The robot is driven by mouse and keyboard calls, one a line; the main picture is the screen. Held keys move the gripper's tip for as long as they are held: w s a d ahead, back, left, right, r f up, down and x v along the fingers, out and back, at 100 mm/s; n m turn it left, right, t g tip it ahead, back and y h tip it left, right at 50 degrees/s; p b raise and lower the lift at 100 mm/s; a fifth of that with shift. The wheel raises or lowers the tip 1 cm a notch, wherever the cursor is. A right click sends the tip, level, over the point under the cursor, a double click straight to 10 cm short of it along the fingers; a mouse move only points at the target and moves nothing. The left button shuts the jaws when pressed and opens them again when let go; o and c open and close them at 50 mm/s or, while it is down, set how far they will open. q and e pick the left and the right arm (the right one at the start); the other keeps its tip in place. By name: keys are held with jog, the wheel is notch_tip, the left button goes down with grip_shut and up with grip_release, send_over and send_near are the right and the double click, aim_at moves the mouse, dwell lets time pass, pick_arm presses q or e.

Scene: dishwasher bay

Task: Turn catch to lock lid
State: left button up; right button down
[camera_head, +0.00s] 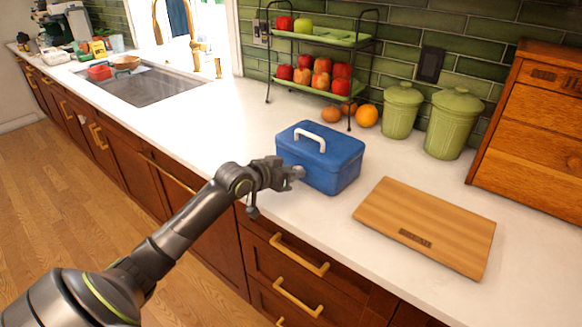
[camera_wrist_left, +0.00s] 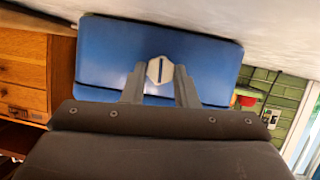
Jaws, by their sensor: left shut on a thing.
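A blue box (camera_head: 329,172) with a blue lid (camera_head: 321,141) and a white handle stands on the white counter. Its lid is down. My left gripper (camera_head: 297,173) reaches the box's front face from the left. In the left wrist view, the box (camera_wrist_left: 115,55) has a pale hexagonal catch (camera_wrist_left: 159,70) with a dark slot. My left gripper (camera_wrist_left: 160,80) has its two fingers on either side of the catch and is shut on it. The slot runs along the direction of the fingers in that view. My right gripper is not in view.
A wooden board (camera_head: 430,222) lies right of the box. Two green canisters (camera_head: 455,122), oranges and a two-tier fruit stand (camera_head: 318,88) are behind. A sink (camera_head: 145,84) is at the far left. The counter left of the box is clear.

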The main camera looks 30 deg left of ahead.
pick_arm(q)
jog(key=shift+m+y, duration=0.3)
jog(key=shift+m, duration=0.2)
jog(key=o, duration=1)
jog(key=shift+s+a+r, duration=0.1)
jog(key=shift+s+r, duration=0.05)
jog(key=shift+s, duration=0.35)
jog(key=shift+p+v, duration=2)
jog(key=shift+v, duration=6.2)
